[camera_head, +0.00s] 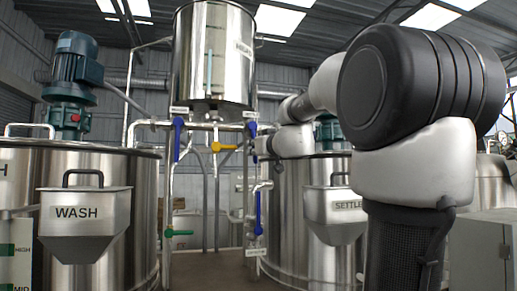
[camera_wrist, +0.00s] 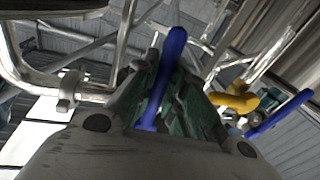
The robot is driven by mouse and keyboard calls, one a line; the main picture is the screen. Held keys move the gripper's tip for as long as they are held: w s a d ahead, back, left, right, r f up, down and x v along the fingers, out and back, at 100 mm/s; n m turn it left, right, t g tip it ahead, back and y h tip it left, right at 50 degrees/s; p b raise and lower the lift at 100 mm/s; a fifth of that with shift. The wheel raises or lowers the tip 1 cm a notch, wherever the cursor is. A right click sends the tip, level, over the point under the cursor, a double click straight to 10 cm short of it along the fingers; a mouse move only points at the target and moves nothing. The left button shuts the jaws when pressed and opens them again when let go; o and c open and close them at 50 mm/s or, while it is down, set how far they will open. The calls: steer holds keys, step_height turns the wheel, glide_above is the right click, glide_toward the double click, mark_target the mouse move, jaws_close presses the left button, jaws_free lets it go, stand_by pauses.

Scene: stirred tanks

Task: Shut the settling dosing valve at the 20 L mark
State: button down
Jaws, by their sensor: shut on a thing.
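My gripper (camera_head: 260,146) is at the pipework between the tanks, small and partly hidden in the head view. In the wrist view my gripper (camera_wrist: 168,90) is shut on a blue lever handle (camera_wrist: 170,60), which rises between its fingers. This appears to be the upright blue handle (camera_head: 252,128) on the right pipe branch, beside the settling tank (camera_head: 290,215). The raised header tank (camera_head: 228,35) carries a pale upright sight tube (camera_head: 209,72). Its marks and liquid level are too small to read, so I cannot tell the 20 L mark.
Another blue handle (camera_head: 178,138) stands upright on the left branch. A yellow lever (camera_head: 222,147) lies level in the middle. A green handle (camera_head: 178,233) and a lower blue handle (camera_head: 258,212) sit below. The wash hopper (camera_head: 84,222) is at left, a grey cabinet (camera_head: 480,250) at right.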

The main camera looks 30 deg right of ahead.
steer(key=shift+w+a+m, duration=0.1)
steer(key=shift+a+m, duration=0.25)
steer(key=shift+m, duration=0.25)
steer(key=c, duration=1.5)
jaws_free()
steer(key=shift+o, duration=0.2)
steer(key=s+a, duration=0.1)
steer(key=s, duration=1.1)
steer(key=shift+f, duration=0.45)
